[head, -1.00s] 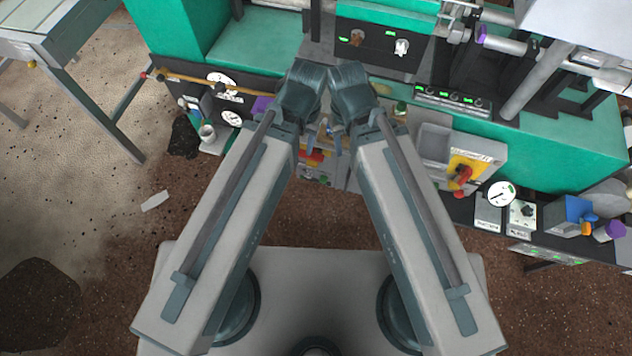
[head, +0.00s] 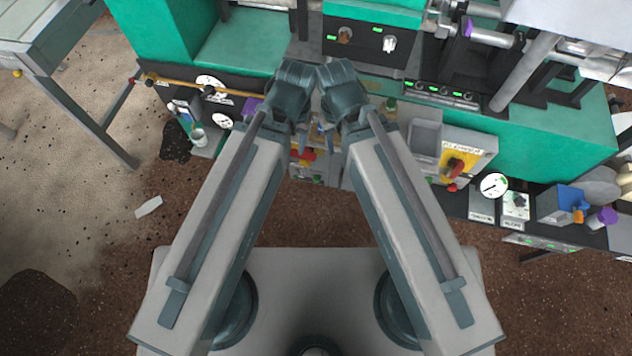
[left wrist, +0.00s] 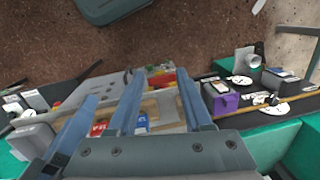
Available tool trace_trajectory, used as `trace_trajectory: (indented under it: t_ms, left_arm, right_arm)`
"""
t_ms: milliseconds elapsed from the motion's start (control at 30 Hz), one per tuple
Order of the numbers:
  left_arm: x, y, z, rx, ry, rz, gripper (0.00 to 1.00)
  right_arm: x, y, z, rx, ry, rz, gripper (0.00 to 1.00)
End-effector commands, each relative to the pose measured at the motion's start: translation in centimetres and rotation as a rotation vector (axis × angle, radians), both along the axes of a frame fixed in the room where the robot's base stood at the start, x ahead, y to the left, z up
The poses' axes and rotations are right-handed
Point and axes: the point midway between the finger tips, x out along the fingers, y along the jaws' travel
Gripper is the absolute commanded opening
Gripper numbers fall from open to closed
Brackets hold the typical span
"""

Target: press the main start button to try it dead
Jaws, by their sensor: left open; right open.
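A small control panel (head: 305,172) with red, yellow and green parts sits on the machine front, partly hidden behind my arms. In the left wrist view its red and yellow parts (left wrist: 163,80) show beyond the fingers. I cannot tell which part is the main start button. My left gripper (head: 303,128) is open and empty above the panel area; its fingers show in the left wrist view (left wrist: 155,95). My right gripper (head: 326,130) is open beside it, its tips partly hidden. I see no contact between either gripper and the panel.
A red rotary handle on a yellow plate (head: 476,150) stands right of the panel, beside a grey bin (head: 424,137). A white dial (head: 494,185) and small boxes lie further right. Brown floor (head: 320,220) before the machine is clear.

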Motion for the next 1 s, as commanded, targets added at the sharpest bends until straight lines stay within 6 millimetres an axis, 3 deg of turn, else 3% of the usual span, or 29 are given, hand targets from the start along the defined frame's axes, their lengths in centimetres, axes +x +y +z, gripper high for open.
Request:
trace_trajectory:
  t_ms: [167,433,1000]
  left_arm:
    - [0.00,0.00,0.00,0.000,0.000,0.000,0.48]
    - [0.00,0.00,0.00,0.000,0.000,0.000,0.00]
    - [0.00,0.00,0.00,0.000,0.000,0.000,0.00]
  right_arm:
    - [0.00,0.00,0.00,0.000,0.000,0.000,0.50]
    - [0.00,0.00,0.00,0.000,0.000,0.000,0.50]
    - [0.00,0.00,0.00,0.000,0.000,0.000,0.50]
